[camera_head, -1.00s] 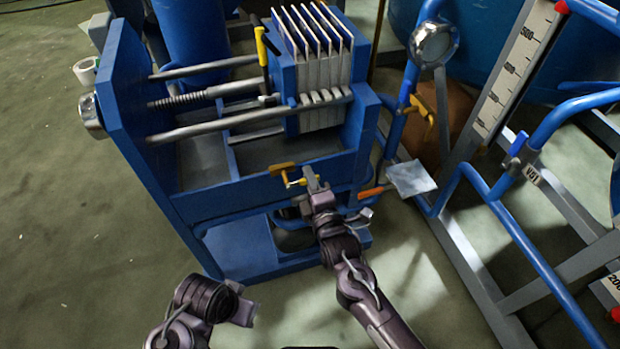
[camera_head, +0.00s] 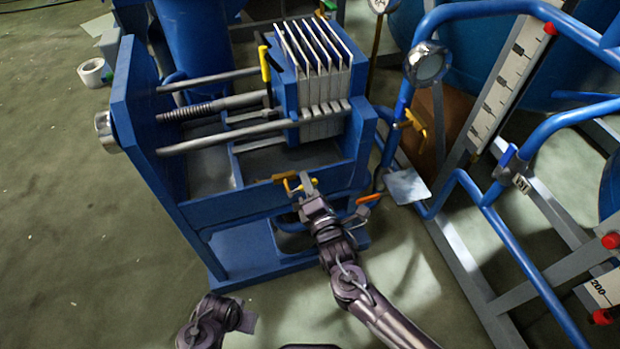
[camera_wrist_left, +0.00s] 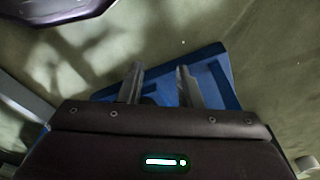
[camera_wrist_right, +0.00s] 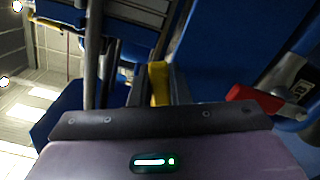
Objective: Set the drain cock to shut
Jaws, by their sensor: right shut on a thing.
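My right gripper (camera_head: 306,184) is at this handle. In the right wrist view the yellow handle (camera_wrist_right: 158,82) stands between the fingers of my right gripper (camera_wrist_right: 158,92), which are shut on it. The cock's body is mostly hidden. My left gripper (camera_wrist_left: 160,85) has its fingers apart with nothing between them, above the floor and the press base. In the head view the left arm is low, at the bottom.
The filter press (camera_head: 130,130) has several white plates (camera_head: 322,85). An orange handle (camera_head: 368,198) sits just right of my right gripper. Further right are a blue pipe frame (camera_head: 470,190), a round sight glass (camera_head: 428,64) and a scale (camera_head: 510,80).

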